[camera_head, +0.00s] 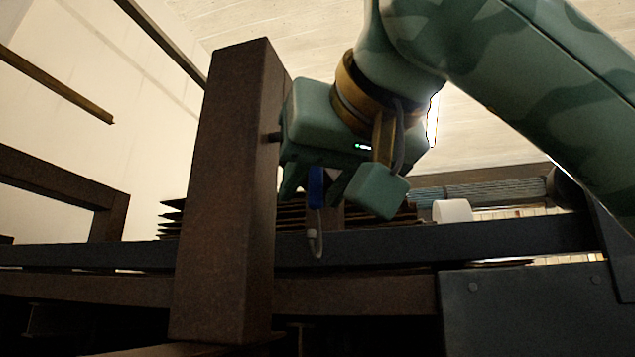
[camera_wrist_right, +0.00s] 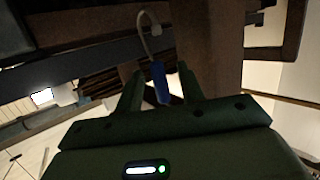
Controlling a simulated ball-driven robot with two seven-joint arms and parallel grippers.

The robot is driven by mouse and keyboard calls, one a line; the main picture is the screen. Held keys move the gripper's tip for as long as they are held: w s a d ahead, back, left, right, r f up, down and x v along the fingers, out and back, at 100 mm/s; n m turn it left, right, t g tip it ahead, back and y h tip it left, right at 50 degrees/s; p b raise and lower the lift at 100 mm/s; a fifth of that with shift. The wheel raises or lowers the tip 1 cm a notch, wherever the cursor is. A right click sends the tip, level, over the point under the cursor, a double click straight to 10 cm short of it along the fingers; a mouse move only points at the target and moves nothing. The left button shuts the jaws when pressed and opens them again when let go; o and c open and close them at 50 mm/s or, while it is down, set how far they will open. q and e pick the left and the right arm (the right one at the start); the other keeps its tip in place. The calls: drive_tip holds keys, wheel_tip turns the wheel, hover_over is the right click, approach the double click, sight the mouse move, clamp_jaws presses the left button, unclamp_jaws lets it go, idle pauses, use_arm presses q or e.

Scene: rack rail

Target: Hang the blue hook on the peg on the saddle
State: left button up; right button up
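The blue hook has a blue handle (camera_head: 316,187) and a thin grey J-shaped end that points down in front of a dark rail in the head view. It also shows in the right wrist view (camera_wrist_right: 160,82), where its grey end curves away from my gripper. My right gripper (camera_head: 325,190) points down with its fingers apart, one on each side of the blue handle. In the wrist view, gaps show between the handle and both fingers of my right gripper (camera_wrist_right: 162,88). I cannot make out the saddle or its peg for sure. My left gripper is out of view.
A thick brown post (camera_head: 225,190) stands close left of my right gripper. A dark rail (camera_head: 390,241) crosses below it. A stack of dark plates (camera_head: 178,217) lies behind. A white rounded object (camera_head: 452,211) and a dark panel (camera_head: 535,310) are to the right.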

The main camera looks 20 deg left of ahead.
drive_tip(key=shift+s, duration=0.1)
drive_tip(key=shift+s+d, duration=0.25)
drive_tip(key=b+v, duration=0.4)
drive_tip(key=v, duration=1.1)
drive_tip(key=shift+s+r, duration=0.2)
drive_tip(key=shift+s, duration=0.05)
drive_tip(key=shift+w, duration=0.1)
